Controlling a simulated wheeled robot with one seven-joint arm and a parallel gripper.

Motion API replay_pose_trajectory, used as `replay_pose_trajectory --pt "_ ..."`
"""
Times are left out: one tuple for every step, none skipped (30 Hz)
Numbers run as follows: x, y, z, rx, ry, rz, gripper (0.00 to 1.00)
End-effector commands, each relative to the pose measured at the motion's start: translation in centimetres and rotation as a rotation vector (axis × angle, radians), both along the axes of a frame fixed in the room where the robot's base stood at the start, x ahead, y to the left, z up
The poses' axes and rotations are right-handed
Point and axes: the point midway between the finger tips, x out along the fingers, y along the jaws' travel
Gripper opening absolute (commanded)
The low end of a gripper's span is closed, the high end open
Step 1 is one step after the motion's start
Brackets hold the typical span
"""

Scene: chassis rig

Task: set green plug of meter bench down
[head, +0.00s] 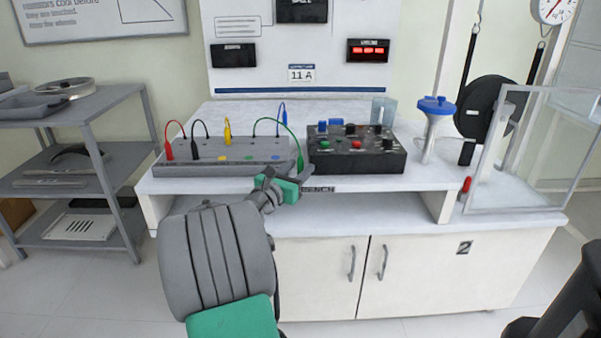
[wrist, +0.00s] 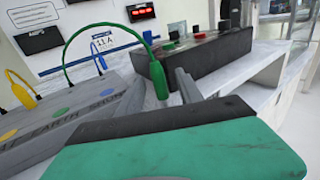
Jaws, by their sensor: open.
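The green plug (head: 300,161) is upright at the right end of the grey meter board (head: 225,168), near the bench's front. Its green cable arcs up and left to the board. My gripper (head: 294,178) is open, low at the bench's front edge and close to the plug's lower end. I cannot tell whether the plug's tip touches the bench or whether a finger touches the plug.
A black control box (head: 356,150) with coloured knobs stands close to the right. Red (head: 169,150), black (head: 195,149), yellow (head: 227,135) and blue (head: 282,117) plugs stand on the board. A blue-topped funnel (head: 437,106) and a clear panel (head: 535,150) are farther right.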

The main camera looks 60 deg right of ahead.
Motion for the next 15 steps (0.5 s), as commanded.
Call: replay_pose_trajectory --pt "-0.15 -0.82 -0.31 0.001 -0.001 -0.003 0.43" --pt "-0.11 -1.13 -0.26 0.001 -0.001 -0.001 0.43" --pt "-0.09 -1.42 -0.17 0.001 -0.001 0.0 0.43" --pt "-0.08 -1.54 -0.09 0.001 -0.001 0.0 0.43" --pt "-0.07 -1.59 -0.04 0.001 -0.001 0.001 0.43" --pt "-0.05 -1.59 0.0 0.001 -0.001 0.002 0.43" --pt "-0.03 -1.56 0.02 0.001 -0.001 0.002 0.43" --pt "-0.02 -1.55 0.02 0.001 -0.001 0.002 0.43" --pt "-0.01 -1.54 0.01 0.001 -0.001 0.002 0.43" --pt "-0.01 -1.53 0.01 0.001 -0.001 0.002 0.41" --pt "-0.01 -1.52 0.01 0.001 -0.001 0.002 0.39" --pt "-0.01 -1.52 0.0 0.002 -0.001 0.002 0.36" --pt "0.0 -1.51 0.0 0.002 -0.001 0.002 0.33" --pt "0.0 -1.51 0.0 0.002 -0.001 0.002 0.31" --pt "0.0 -1.5 -0.01 0.002 -0.001 0.002 0.28"
